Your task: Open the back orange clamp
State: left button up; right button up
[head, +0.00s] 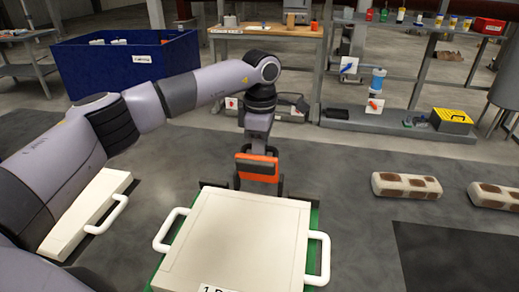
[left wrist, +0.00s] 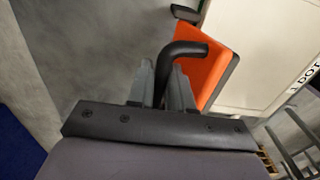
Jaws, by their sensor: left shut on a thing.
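The back orange clamp (head: 256,168) stands at the far edge of the white filter press plate (head: 238,238) in the head view. In the left wrist view the orange clamp (left wrist: 208,66) shows beside a bent black handle (left wrist: 185,50). My left gripper (head: 258,122) reaches down from above and behind the clamp; in the left wrist view its fingers (left wrist: 165,82) are closed around the lower part of the black handle. The fingertips are partly hidden in the head view. My right gripper is not in view.
White handles (head: 169,230) stick out on both sides of the plate, over a green frame (head: 312,222). Another white plate (head: 88,212) lies at left. A blue bin (head: 128,66) stands behind my left arm. Brown-patched white blocks (head: 406,186) lie on the floor at right.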

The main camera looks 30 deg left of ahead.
pick_arm(q)
jog(key=shift+w+a+r, duration=0.1)
jog(key=shift+w+r, duration=0.1)
jog(key=shift+w, duration=0.35)
jog(key=shift+w+a+f, duration=0.1)
jog(key=shift+w+f, duration=0.4)
jog(key=shift+f, duration=0.1)
jog(key=o, duration=0.6)
jog(key=shift+w+f, duration=0.1)
jog(key=shift+w, duration=0.05)
jog(key=shift+o, duration=0.2)
